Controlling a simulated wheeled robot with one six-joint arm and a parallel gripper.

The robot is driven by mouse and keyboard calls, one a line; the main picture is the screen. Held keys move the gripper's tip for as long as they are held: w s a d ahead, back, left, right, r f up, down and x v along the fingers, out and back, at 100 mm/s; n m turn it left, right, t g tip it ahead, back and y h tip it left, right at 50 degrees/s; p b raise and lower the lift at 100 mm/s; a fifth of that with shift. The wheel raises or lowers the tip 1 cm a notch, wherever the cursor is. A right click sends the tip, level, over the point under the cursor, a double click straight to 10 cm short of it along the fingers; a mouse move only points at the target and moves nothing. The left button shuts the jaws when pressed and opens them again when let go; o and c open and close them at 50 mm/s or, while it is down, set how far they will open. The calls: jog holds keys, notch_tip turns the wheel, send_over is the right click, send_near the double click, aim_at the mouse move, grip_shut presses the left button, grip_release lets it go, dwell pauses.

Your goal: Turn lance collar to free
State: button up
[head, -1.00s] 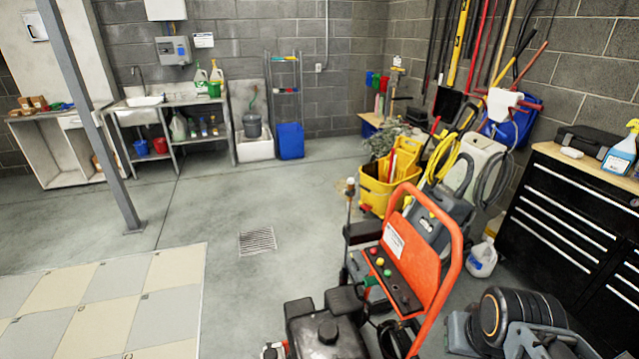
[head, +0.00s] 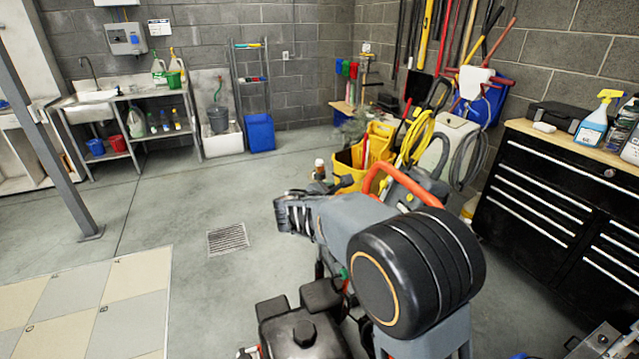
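My gripper (head: 288,214) reaches left across the orange-framed pressure washer (head: 385,172). My dark arm hides most of the washer's panel and frame. A small upright part with a brown top and pale band (head: 320,169) shows just above and beyond my gripper. It looks like the top of the lance, but its collar cannot be made out. The lower part is hidden behind my arm. My fingers are small and dark here, so their opening and any contact cannot be told.
A yellow mop bucket (head: 350,172) stands behind the washer. A black tool cabinet (head: 545,200) is at the right. The washer's black engine (head: 300,330) is in front. Open floor with a drain grate (head: 228,239) lies to the left.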

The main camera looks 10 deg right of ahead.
aim_at(317, 175)
jog(key=w+a+f+n+t+b, duration=0.2)
jog(key=w+a+f+n+t, duration=0.1)
jog(key=w+a+n+t, duration=0.45)
jog(key=shift+n+g+y, duration=0.45)
jog(key=shift+g+y, duration=0.05)
jog(key=shift+g, duration=0.45)
jog(key=x, duration=0.4)
jog(key=p+x, duration=0.1)
jog(key=x, duration=0.4)
jog(key=p+x, duration=0.1)
jog(key=x, duration=0.3)
jog(key=shift+w+a+r, duration=0.15)
jog(key=shift+w+a, duration=0.05)
jog(key=shift+w, duration=0.4)
jog(key=c, duration=0.9)
